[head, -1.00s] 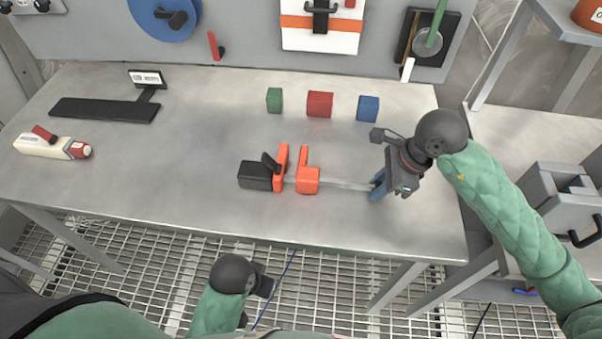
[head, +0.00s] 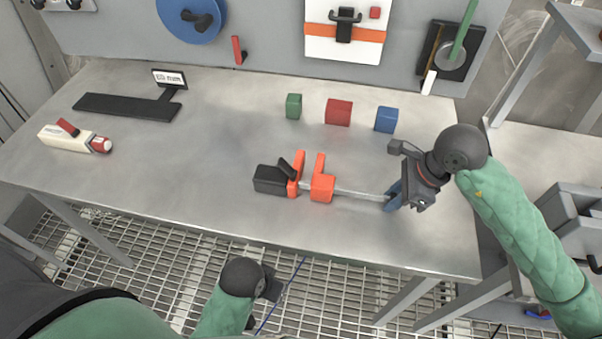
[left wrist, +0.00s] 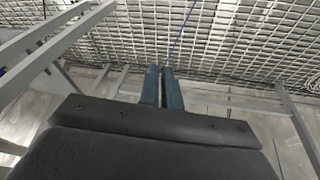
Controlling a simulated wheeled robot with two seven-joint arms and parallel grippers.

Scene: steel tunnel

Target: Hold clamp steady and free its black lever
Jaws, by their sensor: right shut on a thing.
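The clamp lies on the steel table, with a black handle (head: 270,180), two orange jaws (head: 322,188) and a grey bar (head: 358,194) running right. Its small black lever (head: 287,169) stands tilted up by the left orange jaw. My right gripper (head: 394,196) is shut on the right end of the bar; its blue fingers hide that end. My left gripper (head: 270,288) is low in front of the table, over the grating, away from the clamp. In the left wrist view its two blue fingers (left wrist: 162,88) are close together with nothing between them.
Green (head: 294,106), red (head: 339,112) and blue (head: 386,120) blocks stand behind the clamp. A cream and red tool (head: 75,138) and a black stand (head: 125,106) are at left. The table's front edge (head: 240,252) lies between my left gripper and the clamp.

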